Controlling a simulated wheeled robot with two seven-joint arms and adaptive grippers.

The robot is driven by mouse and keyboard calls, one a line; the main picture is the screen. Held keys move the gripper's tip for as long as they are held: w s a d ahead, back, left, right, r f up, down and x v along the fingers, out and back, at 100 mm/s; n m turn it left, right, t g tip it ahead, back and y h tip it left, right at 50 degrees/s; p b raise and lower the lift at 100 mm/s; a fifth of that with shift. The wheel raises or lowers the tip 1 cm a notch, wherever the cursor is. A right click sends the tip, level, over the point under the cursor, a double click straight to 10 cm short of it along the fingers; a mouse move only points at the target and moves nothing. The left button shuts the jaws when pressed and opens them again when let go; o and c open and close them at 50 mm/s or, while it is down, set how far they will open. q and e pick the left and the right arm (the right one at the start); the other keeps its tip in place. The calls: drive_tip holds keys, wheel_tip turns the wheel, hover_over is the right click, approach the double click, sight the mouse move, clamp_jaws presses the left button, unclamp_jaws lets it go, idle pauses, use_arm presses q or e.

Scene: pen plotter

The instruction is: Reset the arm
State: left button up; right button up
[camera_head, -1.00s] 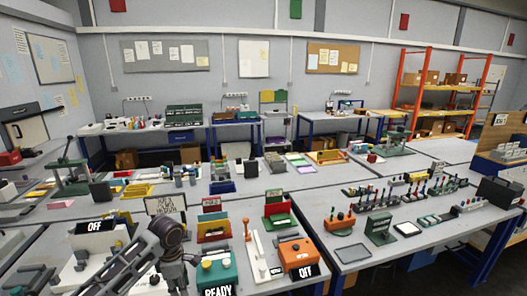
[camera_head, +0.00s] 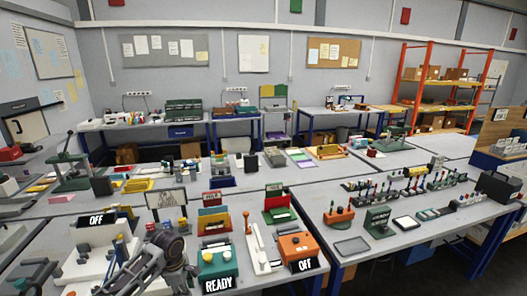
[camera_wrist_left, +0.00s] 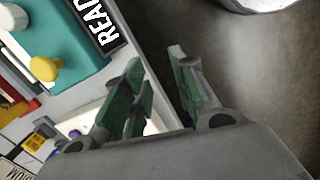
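A teal box (camera_head: 217,262) with a READY sign (camera_head: 218,284) and yellow knobs stands near the front edge of the bench. In the left wrist view the teal box (camera_wrist_left: 70,40) is at upper left, with a yellow knob (camera_wrist_left: 45,68). My left arm (camera_head: 168,246) comes in at the bottom of the head view, left of the teal box. My left gripper (camera_wrist_left: 156,58) shows two green-padded fingers apart, with nothing between them. It is beside the box's READY side, over the bench edge and dark floor. I cannot single out a plotter arm. My right gripper is not in view.
A white machine (camera_head: 85,262) with an OFF sign stands left of my arm. An orange box (camera_head: 297,246) with an OFF sign and a white lever unit (camera_head: 258,248) stand right of the teal box.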

use_arm(q)
wheel_tip(320, 180, down, 19)
drive_tip(key=s+a+m, duration=0.2)
drive_tip(key=m, duration=0.3)
drive_tip(key=s+a+f+m+t+b, duration=0.1)
drive_tip(key=s+f+m, duration=0.1)
drive_tip(key=s+f, duration=0.45)
drive_tip(key=s+a+f+m, duration=0.15)
drive_tip(key=s+f, duration=0.25)
drive_tip(key=f, duration=0.5)
drive_tip(key=s+d+f+m, duration=0.1)
drive_tip(key=s+f+m, duration=0.3)
drive_tip(key=s, duration=0.8)
drive_tip(key=s+d+f+m, duration=0.2)
drive_tip(key=s+f+m, duration=0.2)
drive_tip(key=s+f, duration=0.4)
drive_tip(key=s+d+f+m+b, duration=0.1)
drive_tip(key=s+f+m, duration=0.4)
drive_tip(key=s, duration=1.1)
drive_tip(key=shift+s+d+f+g+y, duration=0.3)
drive_tip(key=shift+d+f, duration=0.2)
drive_tip(key=shift+f, duration=0.1)
